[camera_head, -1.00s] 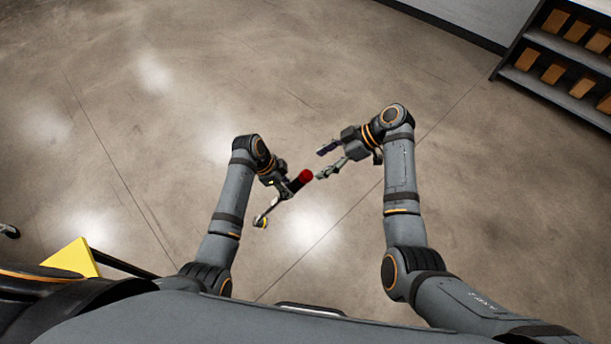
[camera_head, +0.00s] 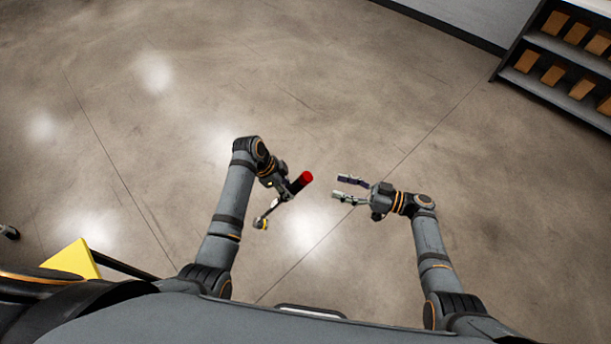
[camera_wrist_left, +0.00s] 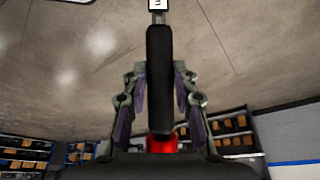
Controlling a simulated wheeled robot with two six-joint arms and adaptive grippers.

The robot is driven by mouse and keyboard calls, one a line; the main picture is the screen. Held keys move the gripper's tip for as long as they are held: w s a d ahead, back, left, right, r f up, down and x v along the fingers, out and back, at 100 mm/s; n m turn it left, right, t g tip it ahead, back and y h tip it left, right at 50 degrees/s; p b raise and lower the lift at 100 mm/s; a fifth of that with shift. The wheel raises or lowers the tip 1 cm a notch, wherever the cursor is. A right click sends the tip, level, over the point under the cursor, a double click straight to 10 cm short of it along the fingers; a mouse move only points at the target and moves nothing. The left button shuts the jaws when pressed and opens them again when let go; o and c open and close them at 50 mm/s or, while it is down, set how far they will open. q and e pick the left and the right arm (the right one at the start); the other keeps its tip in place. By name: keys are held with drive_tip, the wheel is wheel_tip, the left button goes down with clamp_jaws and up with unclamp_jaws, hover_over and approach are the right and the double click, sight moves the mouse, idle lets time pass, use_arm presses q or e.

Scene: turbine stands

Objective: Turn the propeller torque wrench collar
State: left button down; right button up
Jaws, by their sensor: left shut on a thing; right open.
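The torque wrench (camera_head: 271,209) has a red end (camera_head: 303,180), a dark handle and a thin shaft reaching down-left to a head with a yellow band. My left gripper (camera_head: 285,190) is shut on its dark handle (camera_wrist_left: 159,85), which runs up between the two fingers in the left wrist view. The red end (camera_wrist_left: 162,143) shows below the fingers there. My right gripper (camera_head: 342,188) is open and empty. Its fingers point left toward the red end, with a gap between them and it. No propeller or turbine stand can be made out.
A shelf with several brown boxes (camera_head: 552,75) stands at the upper right. More shelves with boxes (camera_wrist_left: 228,125) show in the left wrist view. A yellow object (camera_head: 74,258) is at the lower left. The concrete floor (camera_head: 200,70) ahead is clear.

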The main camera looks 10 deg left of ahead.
sight(312, 178)
drive_tip(key=a, duration=0.3)
drive_tip(key=w+a, duration=0.1)
drive_tip(key=a, duration=0.3)
drive_tip(key=w+a, duration=0.1)
drive_tip(key=a, duration=0.3)
drive_tip(key=shift+a, duration=0.25)
